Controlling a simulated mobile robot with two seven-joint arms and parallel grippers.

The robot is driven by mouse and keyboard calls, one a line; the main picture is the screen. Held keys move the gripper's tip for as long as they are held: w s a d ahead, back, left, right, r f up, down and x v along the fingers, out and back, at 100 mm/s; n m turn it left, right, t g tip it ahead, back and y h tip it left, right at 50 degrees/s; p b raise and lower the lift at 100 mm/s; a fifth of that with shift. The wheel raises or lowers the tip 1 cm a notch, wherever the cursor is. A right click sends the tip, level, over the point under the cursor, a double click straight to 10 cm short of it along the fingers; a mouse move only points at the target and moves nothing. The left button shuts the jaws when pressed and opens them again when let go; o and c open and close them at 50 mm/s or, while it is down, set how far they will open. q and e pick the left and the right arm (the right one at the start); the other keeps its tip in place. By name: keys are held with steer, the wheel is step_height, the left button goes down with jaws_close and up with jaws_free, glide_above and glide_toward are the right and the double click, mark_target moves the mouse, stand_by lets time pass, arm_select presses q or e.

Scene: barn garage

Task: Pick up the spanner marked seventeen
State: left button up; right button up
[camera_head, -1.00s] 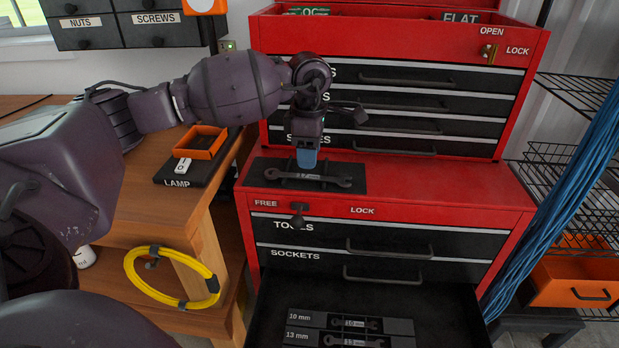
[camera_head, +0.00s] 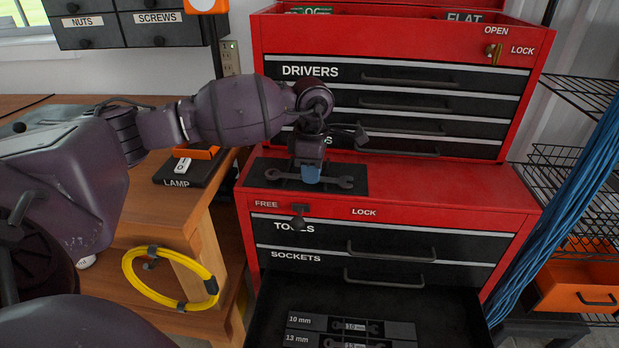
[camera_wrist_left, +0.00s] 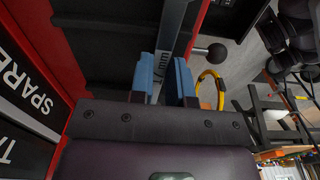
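The grey spanner (camera_head: 342,181) lies flat on a black mat (camera_head: 262,184) on top of the red lower cabinet. In the left wrist view the spanner (camera_wrist_left: 172,38) runs between my fingers, with a label reading "17 mm" beside the fingertips. My left gripper (camera_head: 310,174) points down over the middle of the spanner and hides part of it. Its blue fingertips show apart in the left wrist view (camera_wrist_left: 163,78), one on each side of the spanner, so it looks open. Contact with the spanner cannot be told. My right gripper is out of view.
The open bottom drawer (camera_head: 465,318) holds labelled 10 mm and 13 mm spanners. The red upper chest (camera_head: 522,75) stands close behind the mat. A wooden bench (camera_head: 165,215) with a lamp switch box (camera_head: 190,170) is on the left. The cabinet top (camera_head: 440,185) right of the mat is clear.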

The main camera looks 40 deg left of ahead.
arm_select(q)
jaws_close()
step_height(320, 180, up, 20)
steer(key=p, duration=0.2)
stand_by(0.9)
